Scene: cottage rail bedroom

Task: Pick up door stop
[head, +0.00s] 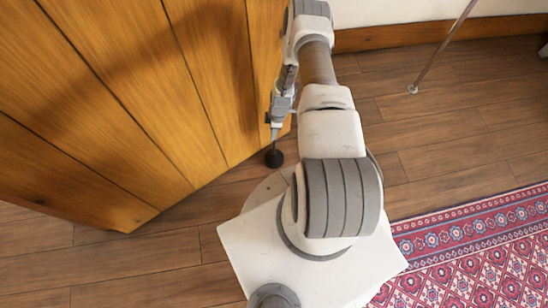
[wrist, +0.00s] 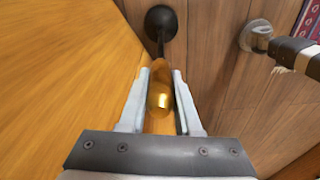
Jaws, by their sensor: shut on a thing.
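The door stop has a black round end (wrist: 161,20), a thin dark stem and a shiny brass-coloured end (wrist: 160,94) in the wrist view. My gripper (wrist: 161,76) has its fingers on either side of the brass-coloured end and is shut on it. In the head view the black end of the door stop (head: 274,158) shows below my gripper (head: 275,126), beside the wooden panelling. The fingers are small in that view, and the brass part is hard to make out. I cannot tell whether the black end touches the floor.
Orange wood panelling (head: 150,85) stands close on the left of my gripper. A thin metal leg (head: 440,50) meets the plank floor (head: 450,110) at upper right. A red patterned rug (head: 480,250) lies at lower right. The floor between is clear.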

